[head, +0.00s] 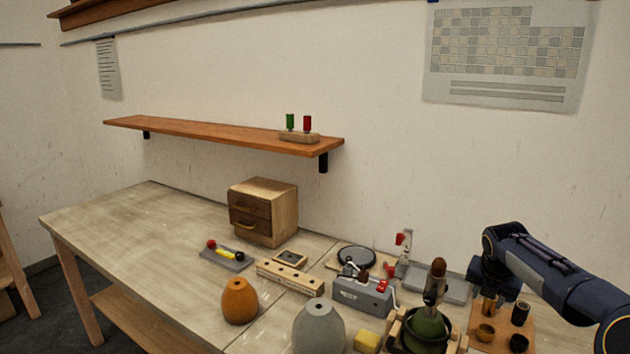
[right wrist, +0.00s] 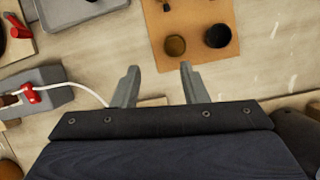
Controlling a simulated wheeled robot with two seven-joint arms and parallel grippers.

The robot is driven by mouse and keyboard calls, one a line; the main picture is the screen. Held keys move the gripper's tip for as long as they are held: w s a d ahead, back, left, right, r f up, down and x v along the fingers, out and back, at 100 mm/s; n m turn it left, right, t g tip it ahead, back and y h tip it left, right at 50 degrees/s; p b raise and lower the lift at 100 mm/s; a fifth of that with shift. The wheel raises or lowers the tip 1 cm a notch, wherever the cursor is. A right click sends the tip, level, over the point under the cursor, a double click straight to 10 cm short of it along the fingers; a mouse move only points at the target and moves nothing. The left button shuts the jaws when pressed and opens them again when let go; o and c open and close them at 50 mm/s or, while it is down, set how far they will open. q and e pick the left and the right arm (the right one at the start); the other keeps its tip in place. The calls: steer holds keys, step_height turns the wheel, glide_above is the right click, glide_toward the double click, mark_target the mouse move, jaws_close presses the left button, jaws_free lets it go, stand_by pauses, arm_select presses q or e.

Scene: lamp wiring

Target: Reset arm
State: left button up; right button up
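My right arm (head: 545,265) comes in from the right in the head view and bends down over the right part of the bench. Its gripper shows in the right wrist view (right wrist: 158,70) with two grey fingers spread apart and nothing between them. In that view the fingertips point toward a tan board (right wrist: 205,45) with dark round cups. The gripper is above the bench; the exact gap cannot be told. My left gripper and arm are not in view.
A green lamp base (head: 428,330) and a grey device with red parts (head: 365,293) stand left of my right arm. A grey vase (head: 318,328), an orange vase (head: 239,300) and a wooden drawer box (head: 264,210) stand farther left. The bench's left end is clear.

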steer(key=s+a+r+m+y, duration=0.1)
steer(key=s+a+r+m, duration=0.1)
steer(key=s+a+m, duration=0.4)
steer(key=s+a+r+m+y, duration=0.1)
steer(key=s+a+r+m, duration=0.2)
steer(key=s, duration=0.5)
steer(key=s+a+r+m+y, duration=0.1)
steer(key=s+a+r+m, duration=0.1)
steer(key=s+m, duration=0.5)
steer(key=s+a+f+m+y, duration=0.1)
steer(key=s+a+f+m, duration=0.2)
steer(key=s+a+m, duration=0.2)
steer(key=s+a+f+m+t+y, duration=0.1)
steer(key=s+a+f+m, duration=0.3)
steer(key=s+m, duration=0.4)
steer(key=s+y, duration=0.1)
steer(key=s, duration=0.2)
steer(key=shift+s+a+m+t, duration=0.25)
steer(key=shift+a+m+t, duration=0.05)
steer(key=shift+a, duration=0.05)
